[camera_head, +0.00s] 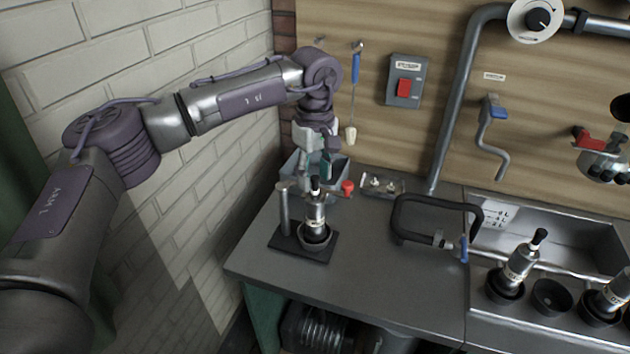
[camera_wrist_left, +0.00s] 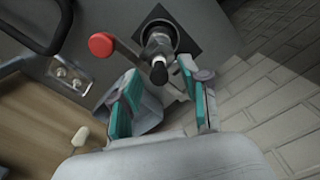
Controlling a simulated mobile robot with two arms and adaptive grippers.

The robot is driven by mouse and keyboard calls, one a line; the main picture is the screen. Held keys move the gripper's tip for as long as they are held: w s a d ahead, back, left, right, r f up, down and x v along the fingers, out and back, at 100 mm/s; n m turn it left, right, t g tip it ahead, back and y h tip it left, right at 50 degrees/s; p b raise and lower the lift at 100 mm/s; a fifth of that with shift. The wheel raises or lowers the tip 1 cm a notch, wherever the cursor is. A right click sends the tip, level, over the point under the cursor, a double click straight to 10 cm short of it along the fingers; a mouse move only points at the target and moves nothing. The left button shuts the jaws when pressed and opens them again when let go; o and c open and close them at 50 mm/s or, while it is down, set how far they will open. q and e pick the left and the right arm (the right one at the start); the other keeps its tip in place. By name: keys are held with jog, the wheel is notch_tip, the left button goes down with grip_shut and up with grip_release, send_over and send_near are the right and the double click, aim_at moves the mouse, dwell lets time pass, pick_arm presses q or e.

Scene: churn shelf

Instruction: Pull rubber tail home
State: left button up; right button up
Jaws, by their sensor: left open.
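A metal cylinder (camera_head: 315,215) stands upright in a dark cup on a black base plate at the left of the counter. A black rubber tail (camera_head: 315,187) sticks up from its top; it also shows in the left wrist view (camera_wrist_left: 158,72). My left gripper (camera_head: 318,166) is above the tail, pointing down, with its teal-padded fingers apart. In the left wrist view the tail tip appears between the open fingertips (camera_wrist_left: 161,84); I cannot tell whether they touch it. A red-knobbed lever (camera_head: 347,187) is beside the cylinder. My right gripper is not in view.
A grey-blue bin (camera_head: 338,172) stands behind the cylinder, and a metal post (camera_head: 284,207) rises at its left. More black-tipped cylinders (camera_head: 520,262) stand by the sink (camera_head: 575,240). A brick wall is close on the left.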

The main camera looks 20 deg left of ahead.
pick_arm(q)
jog(key=shift+r+p, duration=1.9)
jog(key=shift+r, duration=1.35)
jog(key=shift+f, duration=0.1)
